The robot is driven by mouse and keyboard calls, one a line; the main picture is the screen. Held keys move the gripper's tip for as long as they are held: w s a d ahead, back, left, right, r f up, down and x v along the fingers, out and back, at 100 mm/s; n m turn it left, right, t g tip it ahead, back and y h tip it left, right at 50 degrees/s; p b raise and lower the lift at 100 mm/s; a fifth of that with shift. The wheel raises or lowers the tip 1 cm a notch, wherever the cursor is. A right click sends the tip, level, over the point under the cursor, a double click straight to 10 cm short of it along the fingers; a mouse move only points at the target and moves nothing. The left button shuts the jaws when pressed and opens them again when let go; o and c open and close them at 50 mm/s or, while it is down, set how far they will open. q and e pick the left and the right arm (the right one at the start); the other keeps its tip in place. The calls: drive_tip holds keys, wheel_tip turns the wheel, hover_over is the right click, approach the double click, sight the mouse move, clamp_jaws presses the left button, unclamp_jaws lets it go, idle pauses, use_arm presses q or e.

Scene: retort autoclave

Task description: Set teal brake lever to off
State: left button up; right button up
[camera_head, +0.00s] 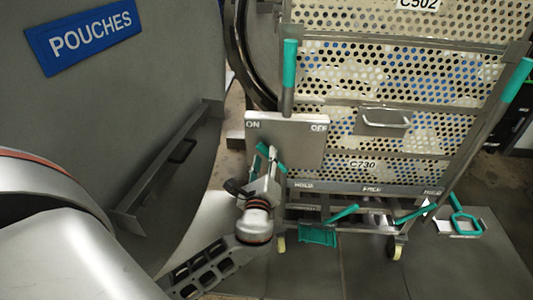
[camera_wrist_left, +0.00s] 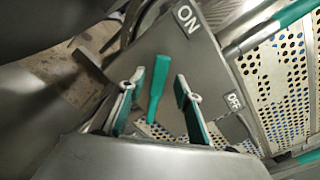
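The teal brake lever (camera_wrist_left: 158,85) shows in the left wrist view in front of a grey plate (camera_head: 300,142) marked ON at its left and OFF at its right in the head view. My left gripper (camera_head: 268,158) is at the lower ON side of this plate. It also shows in the left wrist view (camera_wrist_left: 158,98), open, with one teal-padded finger on each side of the lever and visible gaps between. Most of the lever is hard to separate from the gripper in the head view. My right gripper is not in view.
The perforated cart (camera_head: 410,65) has a teal upright handle (camera_head: 289,65) above the plate and another (camera_head: 517,80) at right. Teal parts (camera_head: 318,235) sit low near its wheels. A grey panel with a POUCHES sign (camera_head: 92,37) stands at left.

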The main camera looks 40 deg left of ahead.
sight(265, 153)
use_arm(q)
drive_tip(key=shift+x, duration=1.15)
drive_tip(key=shift+w+a, duration=0.3)
drive_tip(key=shift+w, duration=0.1)
